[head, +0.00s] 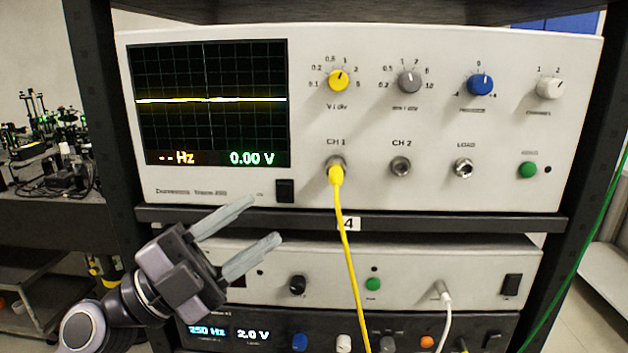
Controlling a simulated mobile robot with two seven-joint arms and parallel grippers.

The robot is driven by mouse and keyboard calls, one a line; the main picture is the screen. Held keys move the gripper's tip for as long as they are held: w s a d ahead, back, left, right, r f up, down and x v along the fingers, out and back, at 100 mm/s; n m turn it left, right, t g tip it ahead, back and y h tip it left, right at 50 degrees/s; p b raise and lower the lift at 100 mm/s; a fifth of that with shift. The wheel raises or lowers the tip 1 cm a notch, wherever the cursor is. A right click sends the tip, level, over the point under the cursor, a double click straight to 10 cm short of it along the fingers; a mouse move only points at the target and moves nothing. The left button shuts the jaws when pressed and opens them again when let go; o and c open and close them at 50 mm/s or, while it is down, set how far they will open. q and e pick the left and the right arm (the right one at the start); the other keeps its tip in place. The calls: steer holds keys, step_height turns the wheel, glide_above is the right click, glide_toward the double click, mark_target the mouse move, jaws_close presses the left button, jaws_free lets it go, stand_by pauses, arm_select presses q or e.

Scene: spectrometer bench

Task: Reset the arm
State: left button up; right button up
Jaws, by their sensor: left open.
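My left gripper (262,229) is open and empty at the lower left. Its two grey fingers point up and to the right, in front of the shelf edge and the middle unit. It appears to hold nothing. My left arm comes in from the lower left corner. My right gripper is not in view. The white oscilloscope (225,184) stands on the rack shelf above the gripper. Its screen (208,104) shows a flat yellow line, "-- Hz" and "0.00 V".
A yellow cable (348,255) is plugged into CH 1 and hangs down. A white cable (445,318) leaves the middle unit (480,265). A dark lower unit reads "250 Hz" and "2.0 V" (253,334). Black rack posts (100,120) frame both sides. A green cable (590,225) runs at the right.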

arm_select(q)
steer(key=a+f+n+t+y+p, duration=0.1)
steer(key=a+f+n+t+y, duration=0.35)
steer(key=f+n+y, duration=0.5)
steer(key=a+f+n+t+y, duration=0.3)
steer(key=a+f+n+y, duration=0.25)
steer(key=f+n, duration=0.7)
steer(key=s+f+n+g+y, duration=0.1)
steer(key=s+f+g, duration=0.3)
steer(key=s+f, duration=0.3)
steer(key=s+f+g+y, duration=0.2)
steer(key=s+f+g, duration=0.2)
steer(key=f, duration=1.1)
steer(key=s, duration=0.3)
steer(key=shift+f+n+p, duration=0.15)
steer(key=shift+n+p, duration=0.2)
steer(key=shift+n, duration=0.05)
steer(key=shift+a, duration=0.1)
